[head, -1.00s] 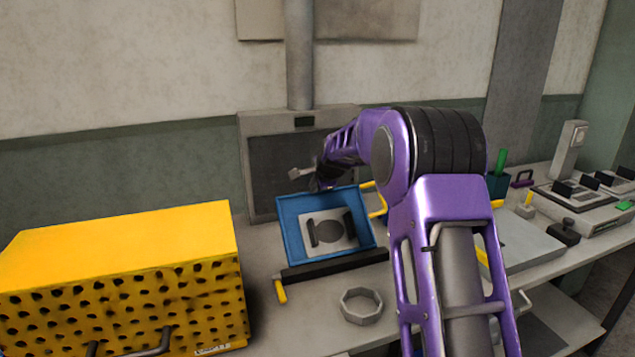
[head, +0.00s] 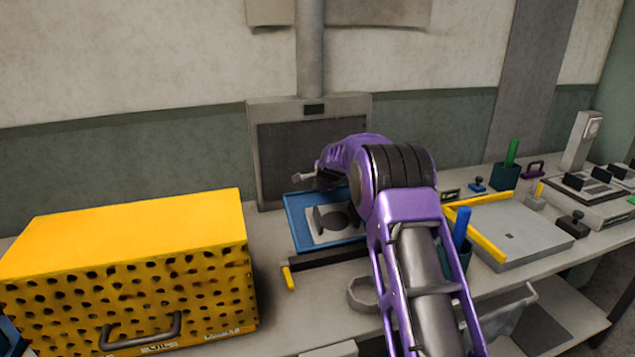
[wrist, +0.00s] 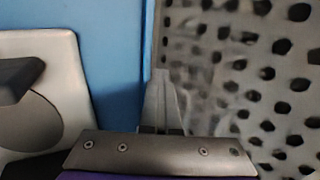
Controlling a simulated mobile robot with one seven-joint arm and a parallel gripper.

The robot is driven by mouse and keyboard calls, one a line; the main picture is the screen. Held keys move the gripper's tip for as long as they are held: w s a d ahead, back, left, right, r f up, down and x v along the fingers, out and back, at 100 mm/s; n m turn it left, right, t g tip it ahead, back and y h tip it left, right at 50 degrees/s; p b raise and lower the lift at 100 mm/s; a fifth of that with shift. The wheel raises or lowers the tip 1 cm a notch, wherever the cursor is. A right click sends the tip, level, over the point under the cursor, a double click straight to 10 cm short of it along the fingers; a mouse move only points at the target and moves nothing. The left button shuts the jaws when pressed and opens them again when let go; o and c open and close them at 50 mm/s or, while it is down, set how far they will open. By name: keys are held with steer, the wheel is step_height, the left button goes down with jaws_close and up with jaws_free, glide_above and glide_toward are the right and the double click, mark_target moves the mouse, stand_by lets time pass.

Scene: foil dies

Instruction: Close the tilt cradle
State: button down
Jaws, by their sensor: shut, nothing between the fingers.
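The tilt cradle is a blue tray (head: 297,222) carrying a pale plate (head: 318,238) with dark clamps and a dark round disc. It stands in front of the grey extractor; my arm covers its right part. In the wrist view the blue tray (wrist: 110,60) fills the left, with the plate (wrist: 72,75) at far left. My gripper (wrist: 163,90) is shut and empty, its fingertips at the tray's edge beside the perforated grey panel. I cannot tell whether they touch the tray.
A yellow perforated box (head: 120,250) stands at left. The grey extractor (head: 258,150) is behind the tray. A dark bar with a yellow handle (head: 290,278) lies in front, and a grey ring (head: 360,292) is near my arm. A grey flat unit with yellow bars (head: 515,235) stands right.

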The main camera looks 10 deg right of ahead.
steer(key=shift+w+a+f+b, duration=0.1)
steer(key=shift+w+f+b, duration=0.15)
steer(key=shift+f, duration=0.65)
steer(key=shift+w+f+b, duration=0.1)
steer(key=shift+w+f, duration=0.15)
steer(key=shift+f, duration=0.6)
steer(key=shift+w+f, duration=0.2)
steer(key=shift+f, duration=0.95)
